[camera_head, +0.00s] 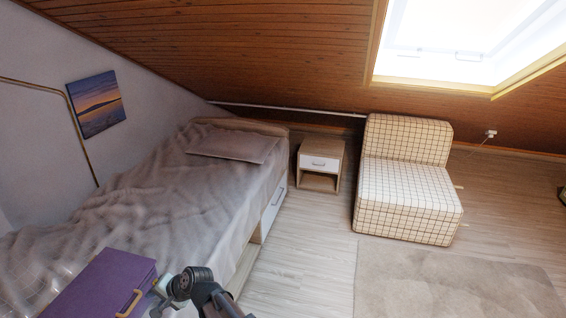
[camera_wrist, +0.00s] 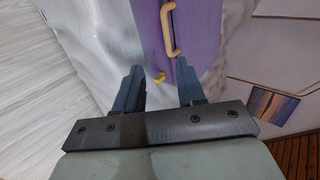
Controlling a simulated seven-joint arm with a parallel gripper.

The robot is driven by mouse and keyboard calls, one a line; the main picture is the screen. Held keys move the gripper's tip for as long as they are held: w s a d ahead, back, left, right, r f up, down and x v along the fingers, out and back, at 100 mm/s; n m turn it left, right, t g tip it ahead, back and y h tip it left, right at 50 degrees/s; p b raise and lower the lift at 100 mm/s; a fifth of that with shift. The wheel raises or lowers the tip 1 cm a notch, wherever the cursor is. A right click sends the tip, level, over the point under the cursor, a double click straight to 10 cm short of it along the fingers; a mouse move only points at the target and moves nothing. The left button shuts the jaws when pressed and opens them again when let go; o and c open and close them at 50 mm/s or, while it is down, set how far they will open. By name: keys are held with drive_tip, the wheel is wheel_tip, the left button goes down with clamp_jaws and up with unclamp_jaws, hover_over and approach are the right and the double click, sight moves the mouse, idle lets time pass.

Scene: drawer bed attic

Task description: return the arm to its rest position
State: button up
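My gripper (camera_wrist: 157,80) is open in the wrist view, with a clear gap between its two dark fingers and nothing held between them. In the head view my arm (camera_head: 190,285) reaches in from the bottom, beside the bed's near edge. A purple box-like object (camera_head: 98,284) with a pale yellow handle (camera_head: 129,303) lies on the bed just left of my gripper. In the wrist view the purple surface (camera_wrist: 198,38) and handle (camera_wrist: 169,28) lie past the fingertips. A small yellow piece (camera_wrist: 160,77) shows between the fingertips; I cannot tell whether anything touches.
The bed (camera_head: 150,215) with a grey cover fills the left, with a drawer (camera_head: 273,209) in its side. A nightstand (camera_head: 319,164) and a checked chair (camera_head: 405,190) stand at the back. Open floor (camera_head: 310,255) and a rug (camera_head: 450,285) lie to the right. The wooden ceiling slopes overhead.

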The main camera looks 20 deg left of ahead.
drive_tip(key=d+f+n+g+h, duration=0.15)
drive_tip(key=d+f+h, duration=0.25)
drive_tip(key=d+f, duration=0.65)
drive_tip(key=d+f+n+h, duration=0.3)
drive_tip(key=d+f, duration=0.3)
drive_tip(key=d, duration=1)
drive_tip(key=d+f+n+h, duration=0.35)
drive_tip(key=d+f, duration=0.45)
drive_tip(key=d, duration=0.5)
drive_tip(key=s+d+f+m+g, duration=0.1)
drive_tip(key=s+d+f+m, duration=0.1)
drive_tip(key=d, duration=0.7)
drive_tip(key=s+d+f+m+g, duration=0.2)
drive_tip(key=s+d+f+m, duration=0.1)
drive_tip(key=s+d+f, duration=0.2)
drive_tip(key=s+d+f+m+g, duration=0.2)
drive_tip(key=s+d, duration=0.5)
drive_tip(key=d, duration=0.5)
wheel_tip(320, 180, down, 2)
drive_tip(key=shift+d+f+m+y, duration=0.15)
drive_tip(key=shift+d+m+y, duration=0.3)
drive_tip(key=shift+m, duration=0.25)
